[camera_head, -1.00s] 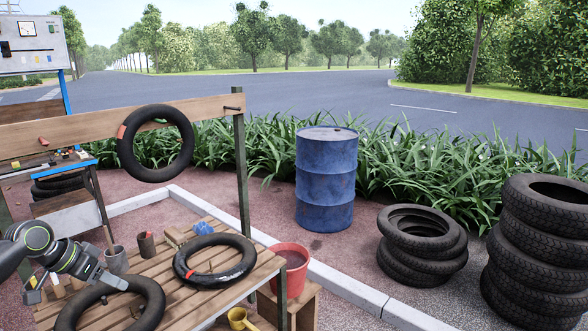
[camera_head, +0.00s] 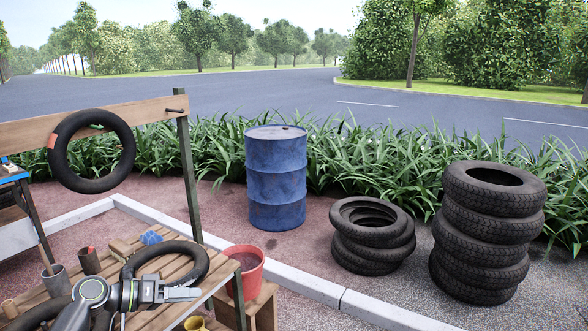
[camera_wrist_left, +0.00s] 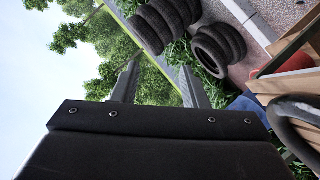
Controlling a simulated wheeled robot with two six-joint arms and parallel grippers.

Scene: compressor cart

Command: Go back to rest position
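My left gripper (camera_head: 190,293) shows at the lower left of the head view, pointing right, in front of the near edge of a black inner tube (camera_head: 197,264) on the slatted wooden bench (camera_head: 210,289). In the left wrist view its two fingers (camera_wrist_left: 160,85) stand apart with nothing between them. The gripper hides part of the tube; I cannot tell how far above the bench it is. My right gripper is in neither view.
Another tube (camera_head: 93,152) hangs on the wooden beam. A blue barrel (camera_head: 276,180) and tyre stacks (camera_head: 487,232) stand farther right on open ground.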

